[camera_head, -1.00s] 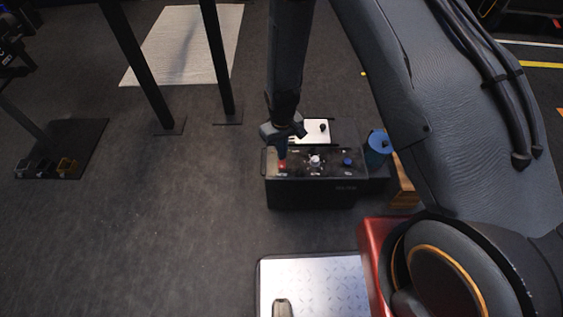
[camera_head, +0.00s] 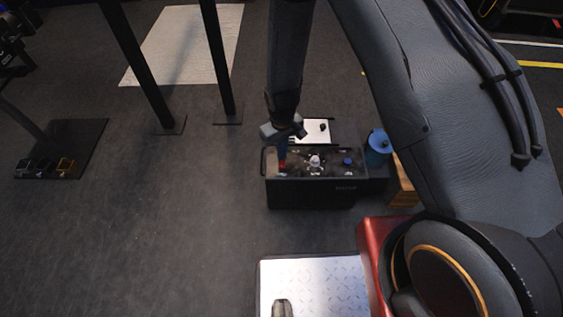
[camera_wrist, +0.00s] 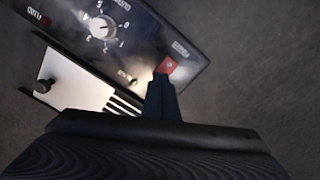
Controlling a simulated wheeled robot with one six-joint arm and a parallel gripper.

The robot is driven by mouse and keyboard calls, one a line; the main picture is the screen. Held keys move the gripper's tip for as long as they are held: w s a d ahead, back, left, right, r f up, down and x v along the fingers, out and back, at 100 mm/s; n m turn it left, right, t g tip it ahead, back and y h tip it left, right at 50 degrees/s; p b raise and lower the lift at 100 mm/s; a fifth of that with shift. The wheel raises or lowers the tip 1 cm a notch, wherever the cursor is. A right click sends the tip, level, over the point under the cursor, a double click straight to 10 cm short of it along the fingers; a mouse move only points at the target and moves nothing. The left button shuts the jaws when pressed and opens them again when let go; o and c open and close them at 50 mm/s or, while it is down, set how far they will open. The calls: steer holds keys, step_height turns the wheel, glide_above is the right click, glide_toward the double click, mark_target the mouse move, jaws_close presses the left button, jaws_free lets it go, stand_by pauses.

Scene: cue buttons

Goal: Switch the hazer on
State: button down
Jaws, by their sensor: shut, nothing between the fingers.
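The hazer (camera_head: 312,194) is a black box on the floor, with a row of controls along its top panel. A red switch (camera_wrist: 166,66) sits at one end, at the left in the head view. A white numbered knob (camera_wrist: 102,27) is in the middle, and a blue control (camera_head: 348,161) is to its right in the head view. My gripper (camera_wrist: 162,82) is shut and empty. Its fingertips are at the red switch and overlap its edge in the wrist view; I cannot tell whether they press it. In the head view the gripper (camera_head: 282,157) partly hides the switch.
A white plate with a small dark knob (camera_head: 323,127) lies behind the panel. A blue cylinder (camera_head: 379,146) and a wooden block (camera_head: 404,190) stand to the right. Black posts (camera_head: 217,60) rise behind left.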

steer(key=shift+f, duration=0.5)
stand_by(0.3)
step_height(320, 180, up, 7)
steer(key=p, duration=0.5)
stand_by(0.4)
stand_by(0.4)
